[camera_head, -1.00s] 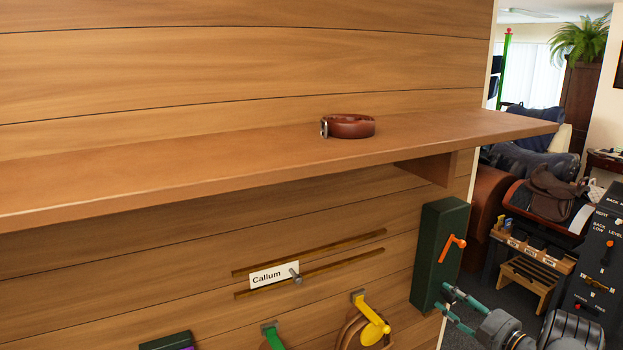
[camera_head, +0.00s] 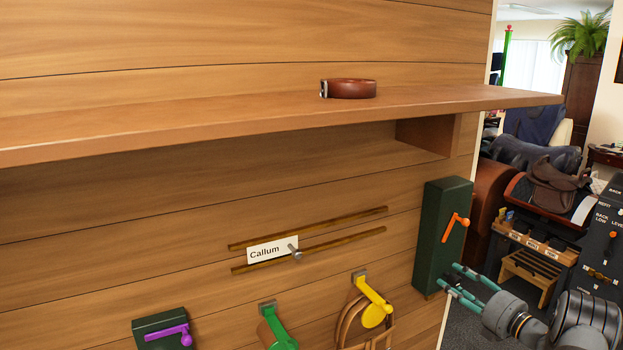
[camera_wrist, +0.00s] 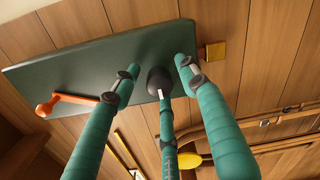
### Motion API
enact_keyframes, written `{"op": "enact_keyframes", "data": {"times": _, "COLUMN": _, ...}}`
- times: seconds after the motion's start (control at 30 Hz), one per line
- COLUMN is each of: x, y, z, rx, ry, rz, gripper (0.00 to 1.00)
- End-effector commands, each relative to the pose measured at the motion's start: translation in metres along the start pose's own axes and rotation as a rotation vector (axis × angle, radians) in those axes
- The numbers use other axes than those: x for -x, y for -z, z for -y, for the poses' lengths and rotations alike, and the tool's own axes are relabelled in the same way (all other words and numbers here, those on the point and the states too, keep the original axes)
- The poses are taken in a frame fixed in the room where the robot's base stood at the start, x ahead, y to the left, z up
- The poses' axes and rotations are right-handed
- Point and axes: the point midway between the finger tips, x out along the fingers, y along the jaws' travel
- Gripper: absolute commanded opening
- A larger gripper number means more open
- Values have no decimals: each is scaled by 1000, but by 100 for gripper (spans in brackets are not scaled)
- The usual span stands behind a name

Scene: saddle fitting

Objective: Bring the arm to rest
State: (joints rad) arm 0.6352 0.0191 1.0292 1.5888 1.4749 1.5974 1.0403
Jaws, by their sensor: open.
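My gripper (camera_head: 449,279) is at the lower right of the head view, with its teal fingers spread and nothing between them. It points left toward the lower part of a dark green box (camera_head: 438,240) with an orange lever (camera_head: 454,228) on the wooden wall. In the wrist view my open gripper (camera_wrist: 160,75) has its fingers in front of the green box (camera_wrist: 60,78). The orange lever (camera_wrist: 62,103) shows there at the left. I cannot tell whether a finger touches the box.
A shelf (camera_head: 200,122) carrying a brown strap (camera_head: 350,89) juts out above. A Callum name card (camera_head: 272,250) sits between two rails. Yellow (camera_head: 372,300), green (camera_head: 272,327) and purple (camera_head: 168,337) levers are below. A black control panel (camera_head: 598,245) and a saddle (camera_head: 555,185) stand at right.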

Motion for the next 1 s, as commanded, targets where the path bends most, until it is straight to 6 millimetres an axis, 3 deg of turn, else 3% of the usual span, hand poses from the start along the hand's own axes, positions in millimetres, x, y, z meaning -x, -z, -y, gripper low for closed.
{"op": "enact_keyframes", "data": {"times": 0.2, "x": 0, "y": 2, "z": 4, "rx": 247, "ry": 0, "rz": 5, "gripper": 43}}
{"op": "enact_keyframes", "data": {"times": 0.4, "x": 0, "y": 1, "z": 2, "rx": 361, "ry": 0, "rz": 8, "gripper": 43}}
{"op": "enact_keyframes", "data": {"times": 1.0, "x": -3, "y": 9, "z": 10, "rx": 375, "ry": 5, "rz": -3, "gripper": 43}}
